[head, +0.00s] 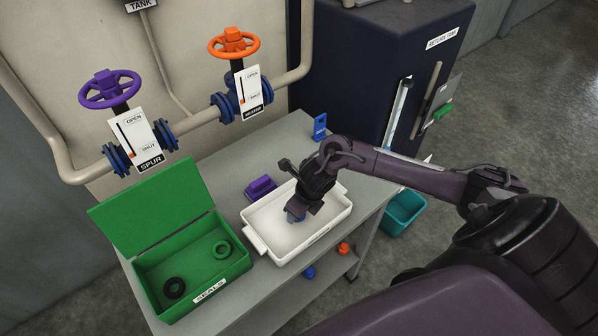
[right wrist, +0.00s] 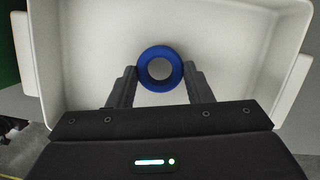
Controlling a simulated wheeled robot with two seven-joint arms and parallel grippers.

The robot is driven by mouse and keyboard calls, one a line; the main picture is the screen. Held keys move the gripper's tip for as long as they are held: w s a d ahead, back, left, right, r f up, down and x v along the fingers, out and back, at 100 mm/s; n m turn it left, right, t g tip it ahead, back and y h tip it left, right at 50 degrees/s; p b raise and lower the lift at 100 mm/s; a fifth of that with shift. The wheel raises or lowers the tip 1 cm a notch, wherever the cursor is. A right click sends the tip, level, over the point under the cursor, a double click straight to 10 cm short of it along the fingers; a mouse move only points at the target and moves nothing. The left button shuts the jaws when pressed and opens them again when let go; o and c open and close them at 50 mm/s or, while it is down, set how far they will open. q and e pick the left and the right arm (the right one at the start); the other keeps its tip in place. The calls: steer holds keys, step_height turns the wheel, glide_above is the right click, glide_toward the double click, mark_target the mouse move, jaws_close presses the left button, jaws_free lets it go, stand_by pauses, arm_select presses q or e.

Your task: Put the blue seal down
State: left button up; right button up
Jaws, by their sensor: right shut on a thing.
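The blue seal (right wrist: 160,51) is a thick ring between the two fingers of my right gripper (right wrist: 160,83). The fingers press on it from both sides. In the right wrist view, the white tray (right wrist: 85,20) lies behind the seal. In the head view, my right gripper (head: 297,214) points down inside the white tray (head: 335,217). It mostly hides the seal there, and I cannot tell whether the seal touches the tray floor. My left gripper is not in view.
A purple block (head: 260,187) stands behind the tray. A blue tagged piece (head: 320,127) stands at the bench's far end. The tray is otherwise empty.

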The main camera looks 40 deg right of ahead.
steer(key=shift+f, duration=0.55)
steer(key=shift+f, duration=0.1)
steer(key=shift+f+b, duration=0.15)
steer(key=shift+b, duration=0.15)
steer(key=o, duration=1)
steer(key=shift+r+p, duration=0.3)
steer(key=shift+r, duration=0.25)
steer(key=v, duration=1.1)
steer(key=shift+s+d+r+b, duration=0.1)
steer(key=shift+s+r+b, duration=0.1)
steer(key=shift+r+b, duration=0.1)
